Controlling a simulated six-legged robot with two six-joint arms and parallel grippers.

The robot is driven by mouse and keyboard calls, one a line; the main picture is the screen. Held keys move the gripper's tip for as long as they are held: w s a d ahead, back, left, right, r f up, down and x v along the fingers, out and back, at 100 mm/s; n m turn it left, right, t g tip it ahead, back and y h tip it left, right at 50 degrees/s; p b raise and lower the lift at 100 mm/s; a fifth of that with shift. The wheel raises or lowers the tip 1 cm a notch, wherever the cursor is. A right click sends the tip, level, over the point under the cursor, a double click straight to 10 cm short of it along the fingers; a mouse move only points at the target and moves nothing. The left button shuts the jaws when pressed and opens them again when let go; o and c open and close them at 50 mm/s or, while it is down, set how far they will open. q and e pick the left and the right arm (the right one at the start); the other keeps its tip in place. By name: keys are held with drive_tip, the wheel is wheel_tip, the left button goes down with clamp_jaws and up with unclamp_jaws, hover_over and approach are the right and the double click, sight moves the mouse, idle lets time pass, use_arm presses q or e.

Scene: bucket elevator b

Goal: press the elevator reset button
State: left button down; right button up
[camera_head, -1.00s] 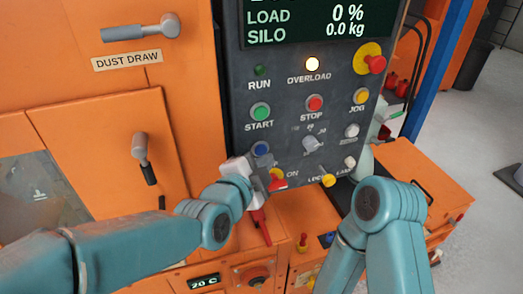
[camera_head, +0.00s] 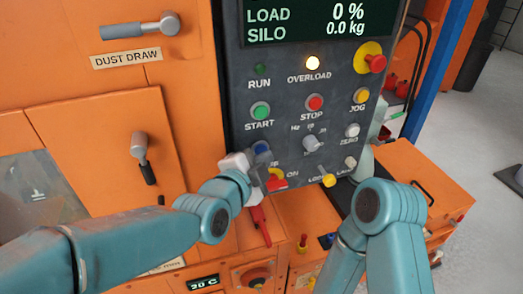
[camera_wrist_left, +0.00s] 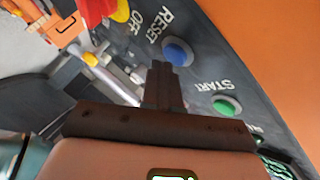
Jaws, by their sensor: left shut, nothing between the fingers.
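The blue reset button (camera_head: 261,148) is on the dark control panel (camera_head: 235,110), below the green START button (camera_head: 260,110). It also shows in the left wrist view (camera_wrist_left: 178,52), beside the RESET lettering. My left gripper (camera_head: 260,168) is at the panel just below the blue button, partly hidden by its own wrist. In the left wrist view its closed fingers (camera_wrist_left: 165,75) point toward the button, their tips close below it. I cannot tell whether they touch it. My right arm is folded at the lower right; its gripper is mostly hidden.
The yellow-and-red switch (camera_head: 276,180) is close below my left gripper. The red STOP button (camera_head: 315,102), a selector knob (camera_head: 312,143) and a red emergency stop (camera_head: 377,63) are to the right.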

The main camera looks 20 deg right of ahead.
use_arm(q)
drive_tip(key=shift+w, duration=0.4)
drive_tip(key=shift+s, duration=0.1)
idle(0.5)
drive_tip(key=shift+s+b, duration=0.45)
drive_tip(key=shift+s, duration=0.3)
drive_tip(key=s, duration=0.5)
drive_tip(key=shift+d, duration=0.1)
idle(0.6)
